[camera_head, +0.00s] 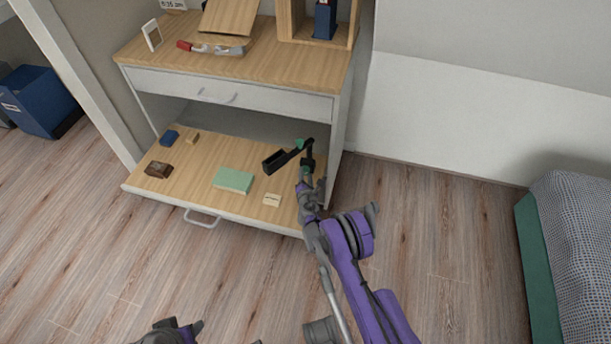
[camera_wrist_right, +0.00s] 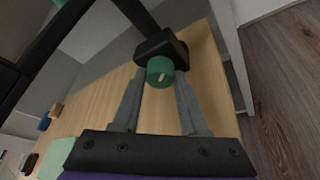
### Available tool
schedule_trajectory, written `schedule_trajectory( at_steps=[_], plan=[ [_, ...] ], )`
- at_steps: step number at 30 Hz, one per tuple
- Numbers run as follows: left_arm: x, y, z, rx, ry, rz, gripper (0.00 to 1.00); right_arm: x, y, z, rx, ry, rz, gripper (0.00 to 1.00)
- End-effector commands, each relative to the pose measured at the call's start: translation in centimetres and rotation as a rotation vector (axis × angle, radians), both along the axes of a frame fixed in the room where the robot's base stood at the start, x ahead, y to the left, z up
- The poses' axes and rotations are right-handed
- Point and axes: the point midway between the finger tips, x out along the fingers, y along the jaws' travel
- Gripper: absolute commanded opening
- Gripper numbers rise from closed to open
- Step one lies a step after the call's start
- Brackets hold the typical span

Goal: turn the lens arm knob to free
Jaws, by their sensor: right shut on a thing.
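The lens arm (camera_head: 290,155) is black and stands on the right end of the lower wooden board, with a dark rectangular frame at its left end. Its green knob (camera_wrist_right: 160,71) sits on a black block (camera_wrist_right: 161,47) and has a short pale mark on its face. My right gripper (camera_wrist_right: 160,84) has one finger on each side of the knob and is shut on it. In the head view my right gripper (camera_head: 304,182) reaches the lens arm from below and hides part of it. My left gripper (camera_head: 190,329) shows only partly at the bottom edge; its jaws are unclear.
The pulled-out lower board (camera_head: 205,158) carries a green book (camera_head: 233,180), a pale card (camera_head: 271,199), a brown box (camera_head: 158,170) and a blue block (camera_head: 169,137). The desk's side panel (camera_head: 340,135) stands close to the lens arm. A bed (camera_head: 575,235) is at right; floor between is clear.

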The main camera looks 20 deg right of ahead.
Motion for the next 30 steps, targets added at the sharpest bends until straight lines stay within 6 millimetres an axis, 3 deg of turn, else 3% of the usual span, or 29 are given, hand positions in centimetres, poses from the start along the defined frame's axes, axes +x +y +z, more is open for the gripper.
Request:
schedule_trajectory(
  at_steps=[30],
  plan=[
    [0.15, 0.00, -0.70, 0.000, -0.001, 0.000, 0.50, 0.45, 0.74, 0.30, -0.647, 0.449, 0.002, 0.00]
  ],
)
